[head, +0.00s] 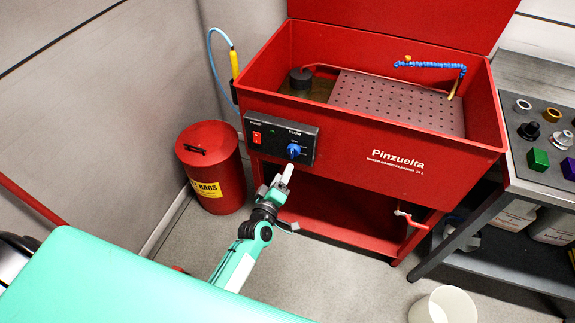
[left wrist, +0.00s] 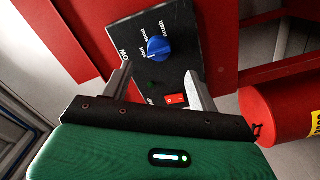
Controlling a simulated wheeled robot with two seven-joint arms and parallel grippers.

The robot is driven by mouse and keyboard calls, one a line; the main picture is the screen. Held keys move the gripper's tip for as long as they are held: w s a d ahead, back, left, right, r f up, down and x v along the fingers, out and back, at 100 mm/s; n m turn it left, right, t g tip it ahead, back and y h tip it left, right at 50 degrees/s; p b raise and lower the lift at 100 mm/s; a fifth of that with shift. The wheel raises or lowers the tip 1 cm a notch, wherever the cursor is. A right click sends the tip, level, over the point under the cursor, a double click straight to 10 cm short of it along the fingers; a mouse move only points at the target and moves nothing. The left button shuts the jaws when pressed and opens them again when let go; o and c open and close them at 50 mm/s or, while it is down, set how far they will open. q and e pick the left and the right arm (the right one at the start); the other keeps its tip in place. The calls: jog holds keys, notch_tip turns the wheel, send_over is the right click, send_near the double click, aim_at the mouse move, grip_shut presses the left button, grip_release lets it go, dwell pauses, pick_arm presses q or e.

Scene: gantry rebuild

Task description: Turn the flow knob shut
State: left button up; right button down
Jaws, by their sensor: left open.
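The blue flow knob (head: 293,150) is on the black control panel (head: 268,136) at the front of the red parts washer. In the left wrist view the knob (left wrist: 158,48) lies just beyond the gap between the fingertips, next to white lettering. My left gripper (head: 285,172) is open and empty just below the knob in the head view. In the left wrist view the left gripper (left wrist: 159,73) has its two fingers spread apart, apparently not touching the knob. My right gripper is not in view.
A red switch (head: 257,137) is on the same panel. A red rag bin (head: 212,160) stands left of the washer (head: 400,152). A blue hose with a yellow brush (head: 234,65) hangs at its left side. A white bucket (head: 443,305) stands on the floor at front right.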

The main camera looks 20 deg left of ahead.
pick_arm(q)
jog(key=shift+s+a, duration=0.1)
jog(key=shift+s, duration=2.55)
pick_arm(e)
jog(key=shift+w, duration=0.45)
